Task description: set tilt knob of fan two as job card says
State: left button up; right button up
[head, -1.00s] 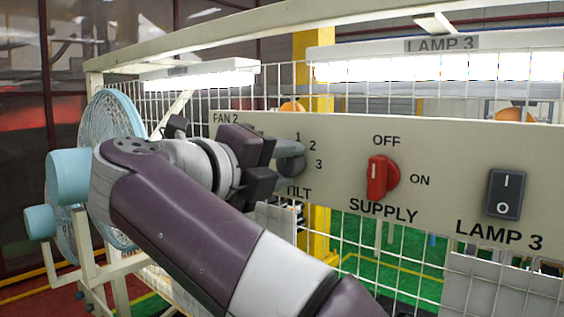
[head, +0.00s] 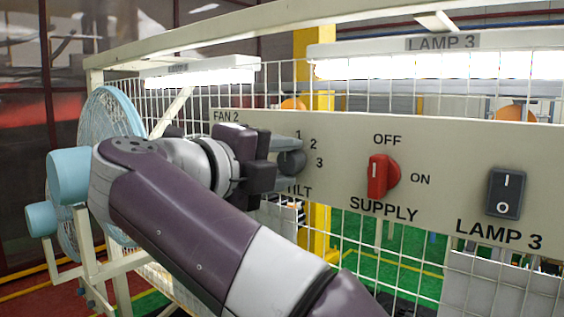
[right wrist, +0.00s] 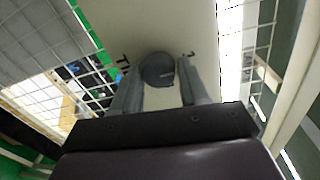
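The grey round tilt knob (head: 293,161) of fan two sits on the beige panel (head: 345,135), beside the numbers 1, 2 and 3. My right gripper (head: 289,163) is at the knob, with one finger above it and one below it. In the right wrist view the knob (right wrist: 157,69) shows between the two spread fingers (right wrist: 160,88). The fingers look open around it; whether one touches it I cannot tell. The knob's pointer is not readable. The blue fan (head: 110,115) stands at the left, partly behind my right arm. No job card is readable. My left gripper is not in view.
A red supply knob (head: 379,177), its white mark toward OFF, and a dark LAMP 3 rocker switch (head: 506,193) are on the same panel to the right. White wire mesh (head: 400,250) lies behind and below. Lit lamps hang above.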

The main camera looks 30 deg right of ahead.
jog(key=shift+o, duration=1.1)
jog(key=shift+a, duration=0.15)
jog(key=f+b+v, duration=0.1)
jog(key=b+v, duration=0.3)
jog(key=v, duration=0.8)
jog(key=shift+a+r, duration=0.3)
jog(key=shift+r, duration=0.15)
jog(key=shift+s+r, duration=0.1)
jog(key=shift+s, duration=0.05)
